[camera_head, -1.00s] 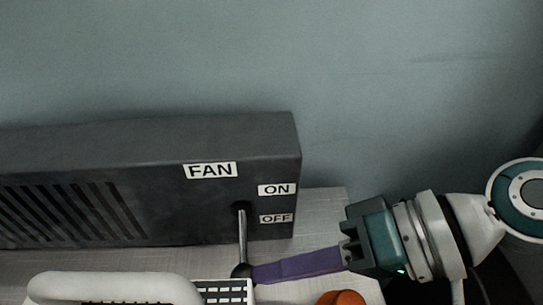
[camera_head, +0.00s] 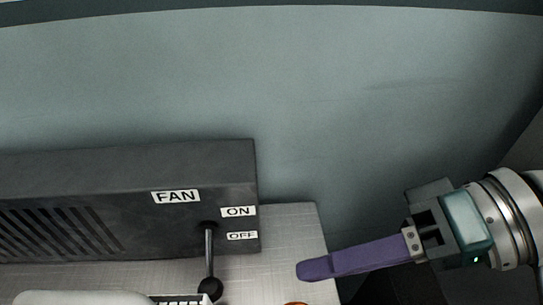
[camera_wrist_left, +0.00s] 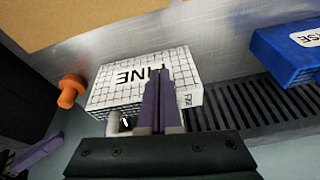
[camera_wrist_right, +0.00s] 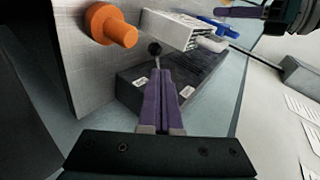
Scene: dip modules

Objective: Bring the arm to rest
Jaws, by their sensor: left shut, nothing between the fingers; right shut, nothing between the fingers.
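My right gripper (camera_head: 304,270) comes in from the right in the head view, its purple fingers together and empty. Its tips are to the right of the fan lever (camera_head: 210,255), clear of its black knob. The lever sticks out of the black FAN box (camera_head: 120,175) and points down in the picture. ON and OFF labels sit beside it. The right wrist view shows the closed fingers (camera_wrist_right: 160,76) with the knob (camera_wrist_right: 154,48) beyond them.
An orange knob (camera_wrist_left: 71,90) is left of the gridded box, and a blue box (camera_wrist_left: 285,55) is to its right. A vented surface (camera_wrist_left: 250,105) lies below them.

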